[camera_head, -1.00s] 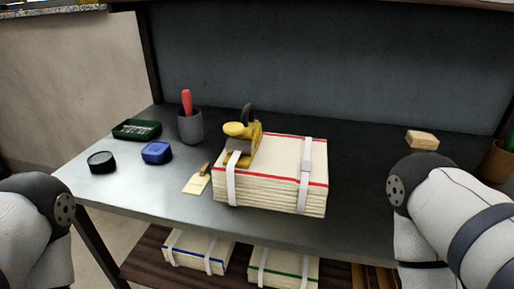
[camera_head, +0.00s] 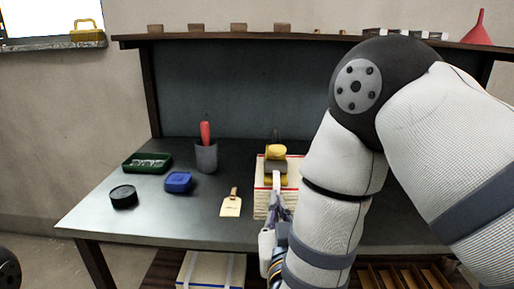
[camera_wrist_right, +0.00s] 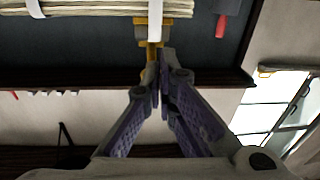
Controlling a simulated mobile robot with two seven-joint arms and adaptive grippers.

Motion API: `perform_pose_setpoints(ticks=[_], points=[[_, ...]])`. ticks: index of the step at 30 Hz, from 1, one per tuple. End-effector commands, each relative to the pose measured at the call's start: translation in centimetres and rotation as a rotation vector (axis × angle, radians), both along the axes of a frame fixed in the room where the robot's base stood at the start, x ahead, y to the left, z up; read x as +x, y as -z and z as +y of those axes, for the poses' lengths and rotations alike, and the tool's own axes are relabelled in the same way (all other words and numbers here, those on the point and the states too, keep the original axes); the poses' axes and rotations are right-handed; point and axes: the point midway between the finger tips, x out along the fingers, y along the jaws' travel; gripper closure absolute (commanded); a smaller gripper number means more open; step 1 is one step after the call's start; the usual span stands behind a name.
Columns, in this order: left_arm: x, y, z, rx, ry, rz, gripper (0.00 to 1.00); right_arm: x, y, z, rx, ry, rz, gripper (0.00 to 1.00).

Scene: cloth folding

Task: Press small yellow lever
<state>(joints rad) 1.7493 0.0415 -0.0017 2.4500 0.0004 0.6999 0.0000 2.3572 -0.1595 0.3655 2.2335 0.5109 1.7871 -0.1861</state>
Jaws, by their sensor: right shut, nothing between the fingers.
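A yellow and grey tool (camera_head: 277,168) sits on top of the strapped cream stack (camera_head: 262,205), beside a white strap. It has a rounded yellow knob on top and a dark handle behind. My right gripper (camera_head: 279,203) is shut and empty, in front of the tool at the stack's near side. In the right wrist view, the shut fingertips (camera_wrist_right: 161,60) lie right at a narrow yellow part (camera_wrist_right: 153,35) of the tool. I cannot tell whether they touch it. My right arm hides the stack's right part. My left gripper is out of view.
On the table's left stand a green tray (camera_head: 147,163), a black round tin (camera_head: 123,197), a blue box (camera_head: 178,182) and a grey cup (camera_head: 206,157) with a red-handled item. A shelf (camera_head: 230,38) runs above.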

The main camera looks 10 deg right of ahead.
Motion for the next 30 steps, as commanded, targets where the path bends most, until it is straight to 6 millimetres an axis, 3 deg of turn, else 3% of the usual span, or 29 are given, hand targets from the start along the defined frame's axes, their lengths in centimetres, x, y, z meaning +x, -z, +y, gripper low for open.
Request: perform_pose_setpoints(ticks=[1, 3, 7, 20, 30], points=[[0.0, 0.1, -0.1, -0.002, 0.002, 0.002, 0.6, 0.3, -2.7, 0.3, -0.011, 0.02, -0.087, 1.0], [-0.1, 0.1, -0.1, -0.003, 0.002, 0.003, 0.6, 0.3, -6.1, 0.6, -0.024, 0.046, -0.195, 1.0], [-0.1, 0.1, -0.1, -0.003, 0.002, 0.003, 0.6, -0.1, -9.4, 1.0, -0.037, 0.077, -0.305, 1.0], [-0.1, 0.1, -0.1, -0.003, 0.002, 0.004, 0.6, 0.3, -10.2, 0.8, -0.039, 0.084, -0.326, 1.0], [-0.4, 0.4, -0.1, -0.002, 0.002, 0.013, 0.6, 6.5, -12.4, -1.0, -0.038, 0.085, -0.326, 1.0]])
